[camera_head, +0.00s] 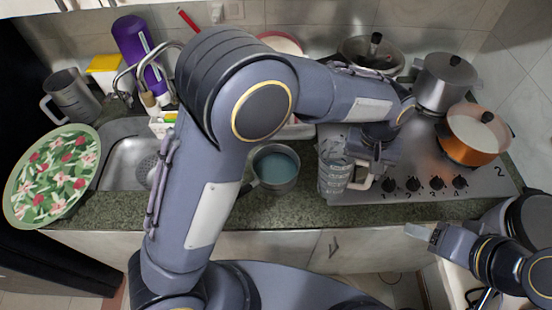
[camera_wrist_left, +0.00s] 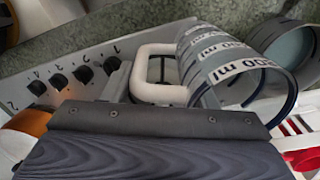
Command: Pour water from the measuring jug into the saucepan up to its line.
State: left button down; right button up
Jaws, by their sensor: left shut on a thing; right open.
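The measuring jug (camera_head: 334,176) is a clear cylinder with printed markings and a pale handle (camera_head: 361,183). My left gripper (camera_head: 372,168) is shut on its handle, to the right of the jug. The left wrist view shows the jug (camera_wrist_left: 222,62) and its handle (camera_wrist_left: 150,92) between the fingers of my left gripper (camera_wrist_left: 160,96). The saucepan (camera_head: 277,186) stands on the counter left of the jug, with blue-grey water (camera_head: 276,165) inside. Its rim also shows in the left wrist view (camera_wrist_left: 309,60). I cannot make out its line or the jug's water level. My right gripper (camera_head: 424,234) is open and empty at the lower right.
The hob (camera_head: 430,180) with knobs lies under and behind the jug. An orange pot (camera_head: 470,143) and a steel pot (camera_head: 444,84) stand on it. The sink (camera_head: 125,160), a floral plate (camera_head: 50,178) and a metal mug (camera_head: 72,97) are at left. My left arm hides the middle counter.

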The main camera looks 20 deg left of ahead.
pick_arm(q)
jog(key=shift+y, duration=0.4)
jog(key=shift+d+r, duration=0.2)
jog(key=shift+r, duration=2.05)
